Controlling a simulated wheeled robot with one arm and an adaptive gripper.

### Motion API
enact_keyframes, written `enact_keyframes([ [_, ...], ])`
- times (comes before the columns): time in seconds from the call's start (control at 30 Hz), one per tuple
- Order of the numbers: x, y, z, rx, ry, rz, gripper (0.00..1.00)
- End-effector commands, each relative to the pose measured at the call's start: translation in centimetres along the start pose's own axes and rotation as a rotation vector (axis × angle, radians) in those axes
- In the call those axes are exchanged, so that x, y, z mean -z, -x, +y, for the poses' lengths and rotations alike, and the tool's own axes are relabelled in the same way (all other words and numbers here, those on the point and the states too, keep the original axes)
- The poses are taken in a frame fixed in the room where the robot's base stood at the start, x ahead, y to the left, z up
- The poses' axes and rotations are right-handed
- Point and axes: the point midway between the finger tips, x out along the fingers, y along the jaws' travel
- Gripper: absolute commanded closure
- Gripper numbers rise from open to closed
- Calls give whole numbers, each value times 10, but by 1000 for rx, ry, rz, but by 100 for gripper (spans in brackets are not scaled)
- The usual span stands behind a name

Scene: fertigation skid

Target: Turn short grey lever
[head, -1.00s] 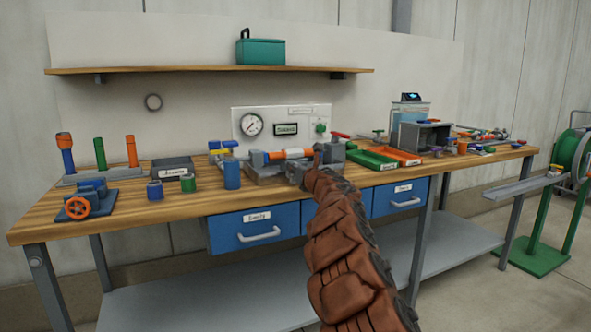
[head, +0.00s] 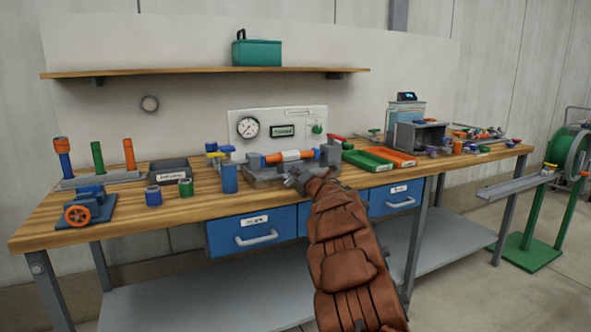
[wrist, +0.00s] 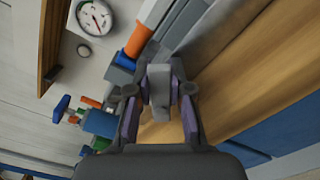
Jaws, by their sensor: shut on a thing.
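The short grey lever (wrist: 158,85) shows in the wrist view as a stubby grey bar between my fingers. My gripper (wrist: 158,98) has its purple-padded fingers on either side of the lever, shut on it. In the head view my gripper (head: 295,182) is at the front of the grey fixture (head: 262,175), low over the bench edge. There the lever cannot be told apart from the gripper. An orange and white pipe (head: 288,156) lies across the fixture, just behind my gripper.
A pressure gauge panel (head: 278,119) stands behind the fixture. Green tray (head: 366,160) and orange tray (head: 391,158) lie to the right. A blue cylinder (head: 229,179) and a yellow-and-blue valve (head: 227,151) stand close on the left. Blue drawers (head: 252,229) are below the bench top.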

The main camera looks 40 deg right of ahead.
Motion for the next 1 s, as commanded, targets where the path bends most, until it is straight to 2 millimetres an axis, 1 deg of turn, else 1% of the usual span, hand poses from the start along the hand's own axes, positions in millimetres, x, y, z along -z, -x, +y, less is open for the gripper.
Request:
enact_keyframes([
  [0.2, 0, -1, -5, 2, -209, 3, 100],
  [0.5, 3, 0, -14, 6, -450, 2, 100],
  [0.7, 5, 0, -17, 5, -558, 1, 100],
  [1.0, 6, 0, -19, 2, -635, 0, 100],
])
